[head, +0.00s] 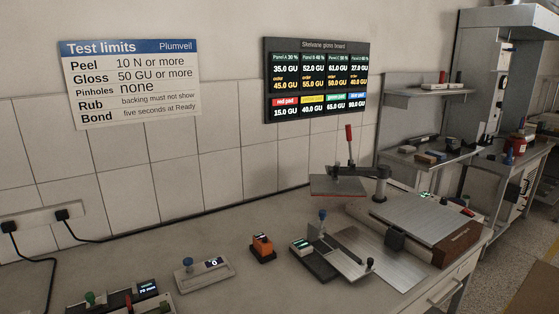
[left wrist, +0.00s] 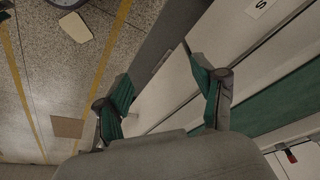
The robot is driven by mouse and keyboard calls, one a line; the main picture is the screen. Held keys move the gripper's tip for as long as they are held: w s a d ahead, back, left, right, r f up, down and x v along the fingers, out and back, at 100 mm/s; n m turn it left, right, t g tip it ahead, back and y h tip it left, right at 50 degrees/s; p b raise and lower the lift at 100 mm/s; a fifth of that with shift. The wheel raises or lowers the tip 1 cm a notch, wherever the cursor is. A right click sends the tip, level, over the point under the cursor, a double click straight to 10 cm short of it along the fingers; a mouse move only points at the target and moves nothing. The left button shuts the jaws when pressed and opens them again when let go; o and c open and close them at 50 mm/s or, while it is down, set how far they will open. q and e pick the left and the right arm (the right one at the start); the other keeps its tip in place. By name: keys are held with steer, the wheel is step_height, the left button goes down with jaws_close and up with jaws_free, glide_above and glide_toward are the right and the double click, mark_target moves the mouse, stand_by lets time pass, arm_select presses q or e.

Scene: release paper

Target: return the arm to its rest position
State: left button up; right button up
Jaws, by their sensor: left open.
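My left gripper (left wrist: 158,62) shows in the left wrist view, its two green-padded fingers spread apart with nothing between them. Beyond the fingers are the speckled floor (left wrist: 55,80) and a pale surface with a dark edge. I cannot tell how far the gripper is from that surface. Neither arm and neither gripper shows in the head view. My right gripper is in no view.
The bench (head: 225,290) bears an orange device (head: 262,247), a grey device with a blue knob (head: 203,273), a metal plate fixture (head: 345,262) and a larger press (head: 425,225). Shelves stand at the right. The floor has yellow lines (left wrist: 103,60).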

arm_select(q)
step_height(320, 180, down, 30)
steer(key=s+g+b, duration=0.1)
steer(key=s+b, duration=0.1)
steer(key=b, duration=0.3)
steer(key=s+a+f+g+b, duration=0.1)
steer(key=s+a+f+b, duration=0.2)
steer(key=s+f, duration=1.3)
step_height(320, 180, down, 3)
steer(key=shift+s, duration=0.15)
steer(key=shift+c, duration=0.2)
